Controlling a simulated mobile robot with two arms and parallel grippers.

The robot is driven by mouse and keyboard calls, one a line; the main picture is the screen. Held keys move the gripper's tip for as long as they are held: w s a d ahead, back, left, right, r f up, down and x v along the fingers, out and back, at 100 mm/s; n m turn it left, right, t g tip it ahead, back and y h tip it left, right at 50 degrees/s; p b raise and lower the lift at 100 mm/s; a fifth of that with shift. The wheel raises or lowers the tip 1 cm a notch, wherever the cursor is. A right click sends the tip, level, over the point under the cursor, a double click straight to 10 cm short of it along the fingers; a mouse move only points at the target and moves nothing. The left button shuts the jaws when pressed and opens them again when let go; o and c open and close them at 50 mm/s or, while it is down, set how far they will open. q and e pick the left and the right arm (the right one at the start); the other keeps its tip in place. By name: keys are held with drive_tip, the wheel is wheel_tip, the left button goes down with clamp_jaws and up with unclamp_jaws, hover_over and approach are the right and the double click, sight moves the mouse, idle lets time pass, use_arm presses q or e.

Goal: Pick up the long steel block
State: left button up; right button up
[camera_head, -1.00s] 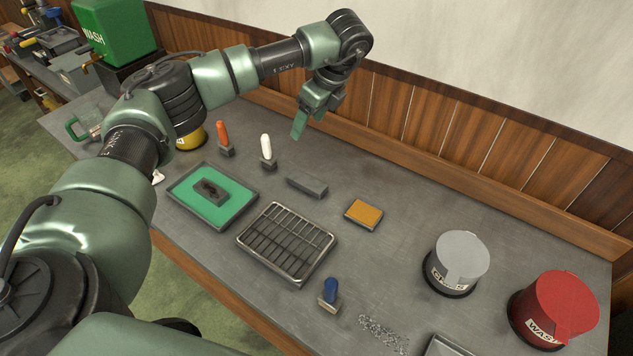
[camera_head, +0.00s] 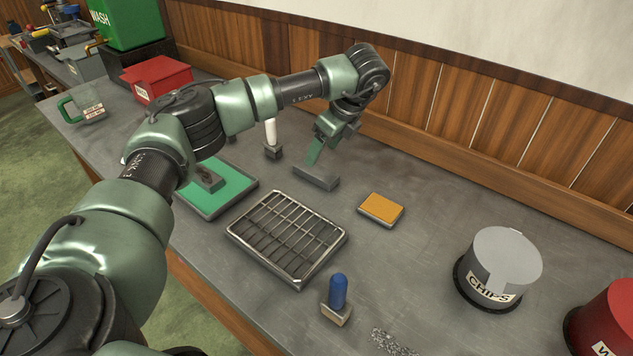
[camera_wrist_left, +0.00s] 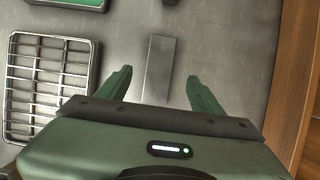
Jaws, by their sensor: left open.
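The long steel block (camera_head: 316,177) is a plain grey bar lying flat on the grey bench, behind the wire rack. My left gripper (camera_head: 312,160) is at the block in the head view, its green fingers pointing down. In the left wrist view the block (camera_wrist_left: 159,68) lies lengthwise, its near end between the two open green fingers of the left gripper (camera_wrist_left: 160,88). A gap shows on each side of it, and no finger is closed on it. My right gripper is not in view.
The wire rack (camera_head: 335,245) and green tray (camera_head: 248,188) are nearby. A white-handled tool (camera_head: 270,135) stands left of the block, an orange-topped pad (camera_head: 381,207) lies to its right. The wooden back wall (camera_head: 450,106) is behind. A blue-handled tool (camera_head: 338,291) stands in front.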

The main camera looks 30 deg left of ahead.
sight(316, 170)
use_arm(q)
drive_tip(key=x, duration=0.2)
drive_tip(key=p+x, duration=0.1)
drive_tip(key=x, duration=0.1)
drive_tip(key=d+p+x, duration=0.1)
drive_tip(key=x, duration=0.1)
drive_tip(key=shift+a+f, duration=0.15)
drive_tip(key=shift+f, duration=0.3)
drive_tip(key=shift+a+f, duration=0.1)
drive_tip(key=shift+f, duration=0.2)
clamp_jaws()
drive_tip(key=shift+r, duration=0.1)
